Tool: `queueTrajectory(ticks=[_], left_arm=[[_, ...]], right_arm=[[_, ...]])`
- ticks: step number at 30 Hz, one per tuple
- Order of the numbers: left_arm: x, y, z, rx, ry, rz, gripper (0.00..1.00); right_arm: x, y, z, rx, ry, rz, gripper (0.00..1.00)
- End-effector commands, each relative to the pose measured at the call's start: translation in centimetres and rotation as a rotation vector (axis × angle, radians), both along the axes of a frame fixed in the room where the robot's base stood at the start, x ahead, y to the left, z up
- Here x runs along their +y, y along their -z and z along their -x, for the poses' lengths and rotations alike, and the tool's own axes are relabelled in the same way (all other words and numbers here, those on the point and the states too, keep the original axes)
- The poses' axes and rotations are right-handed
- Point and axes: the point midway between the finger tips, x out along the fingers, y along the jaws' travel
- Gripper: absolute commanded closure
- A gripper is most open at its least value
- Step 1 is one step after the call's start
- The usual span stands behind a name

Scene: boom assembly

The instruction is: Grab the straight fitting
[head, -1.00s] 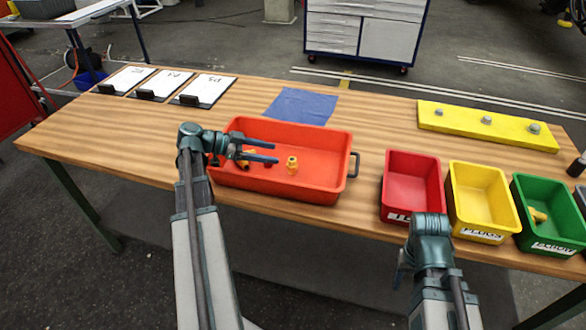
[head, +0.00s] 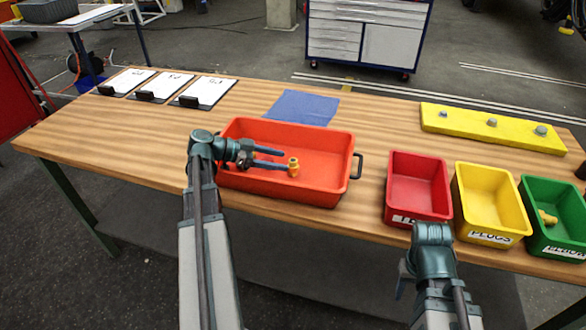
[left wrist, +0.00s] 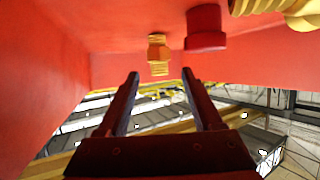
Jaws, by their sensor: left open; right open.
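A yellow brass straight fitting (head: 293,167) stands upright in the orange-red tray (head: 335,190). My left gripper (head: 284,160) is open inside the tray, with its fingertips close to the fitting. In the left wrist view the fitting (left wrist: 157,55) lies just past the open fingertips (left wrist: 160,76), roughly in line with the gap between them. A red round part (left wrist: 205,27) and a threaded brass piece (left wrist: 285,10) lie near it; in the head view my gripper largely hides them. My right gripper (head: 401,279) is open and empty at the table's front edge.
Red (head: 418,206), yellow (head: 487,222) and green (head: 556,235) bins stand at the right; the green one holds a brass fitting. A yellow board (head: 465,126) with bolts, a blue cloth (head: 302,107) and clipboards (head: 206,92) lie behind.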

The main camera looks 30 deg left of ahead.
Motion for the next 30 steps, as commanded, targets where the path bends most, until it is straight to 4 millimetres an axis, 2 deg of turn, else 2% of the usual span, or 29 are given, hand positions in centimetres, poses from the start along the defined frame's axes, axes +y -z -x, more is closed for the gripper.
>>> queueTrajectory(ticks=[11, 19, 30], left_arm=[[-3.5, 1.6, -2.8, 0.000, 0.003, 0.000, 0.33], [-3.7, 1.5, -3.0, 0.000, 0.001, 0.000, 0.34], [-3.7, 1.5, -3.0, 0.001, 0.001, -0.001, 1.00]], right_arm=[[0.0, 1.6, 0.0, 0.000, 0.000, 0.000, 0.50], [0.0, 1.5, 0.0, 0.000, 0.000, 0.000, 0.50], [0.0, 1.5, 0.0, 0.000, 0.000, 0.000, 0.50]])
